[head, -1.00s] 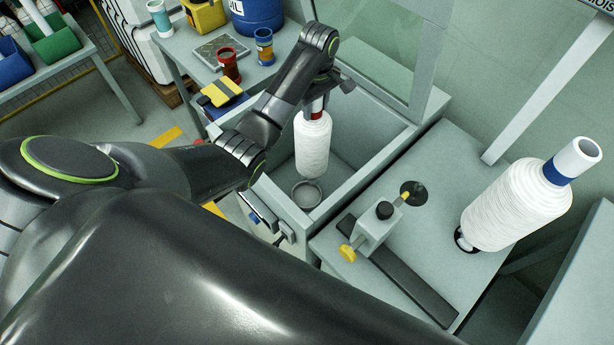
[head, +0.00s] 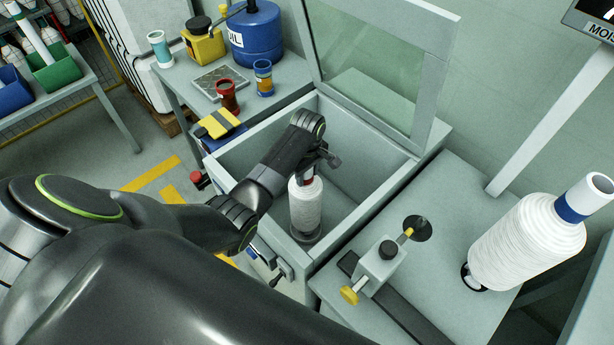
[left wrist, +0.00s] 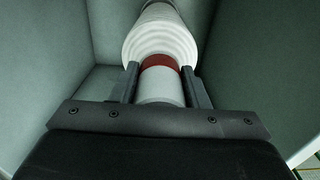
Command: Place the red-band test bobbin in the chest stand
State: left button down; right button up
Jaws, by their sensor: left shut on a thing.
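The red-band test bobbin (head: 305,206), a white wound bobbin with a red band on its tube, is upright inside the open grey chest (head: 350,105). My left gripper (head: 311,174) is shut on its upper tube. In the left wrist view the two fingers (left wrist: 163,88) lie on either side of the tube by the red band (left wrist: 161,61). The round chest stand (head: 307,239) is at the bobbin's lower end, mostly hidden by it. I cannot tell whether the bobbin rests fully in it. My right gripper is out of view.
The chest's glass lid (head: 375,70) stands raised. On the right bench (head: 440,235) are a blue-band bobbin (head: 525,240) and a clamp-like fixture (head: 382,265). A table behind holds a blue drum (head: 255,35), cups and a yellow can (head: 204,45).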

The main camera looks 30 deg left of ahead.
pick_arm(q)
jog(key=shift+w+f, duration=0.1)
jog(key=shift+f, duration=0.75)
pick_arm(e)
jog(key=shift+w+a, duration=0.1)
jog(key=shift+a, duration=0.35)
pick_arm(q)
jog(key=c, duration=0.8)
grip_release()
jog(key=shift+f, duration=0.1)
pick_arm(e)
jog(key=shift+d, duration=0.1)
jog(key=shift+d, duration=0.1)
pick_arm(q)
jog(key=shift+r, duration=0.6)
notch_tip(320, 180, up, 11)
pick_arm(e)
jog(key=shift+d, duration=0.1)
pick_arm(q)
jog(key=shift+s, duration=0.2)
